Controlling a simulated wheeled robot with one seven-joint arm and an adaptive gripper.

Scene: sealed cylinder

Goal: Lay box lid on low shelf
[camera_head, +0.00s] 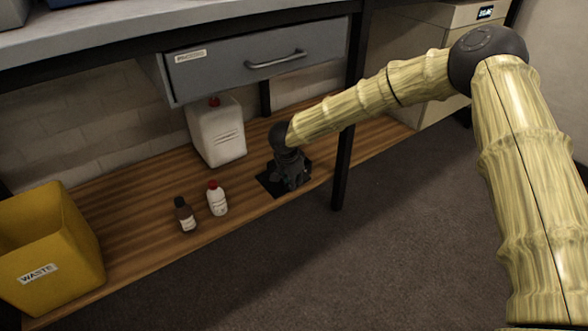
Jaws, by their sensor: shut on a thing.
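My gripper (289,180) is at the low wooden shelf (135,206), under the drawer, pointing down. It is shut on the box lid (265,184), a flat, dark, nearly black plate. The lid lies flat at the shelf's surface, near its front edge, to the right of the small bottles. Whether it touches the wood I cannot tell. My gripper covers the middle of the lid, and the fingertips are hard to make out.
A white bottle with a red cap (217,199) and a brown bottle (185,215) stand left of the lid. A white canister (216,133) stands behind. A yellow waste bin (50,245) is far left. A black table leg (343,165) is close right. The drawer (255,60) hangs above.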

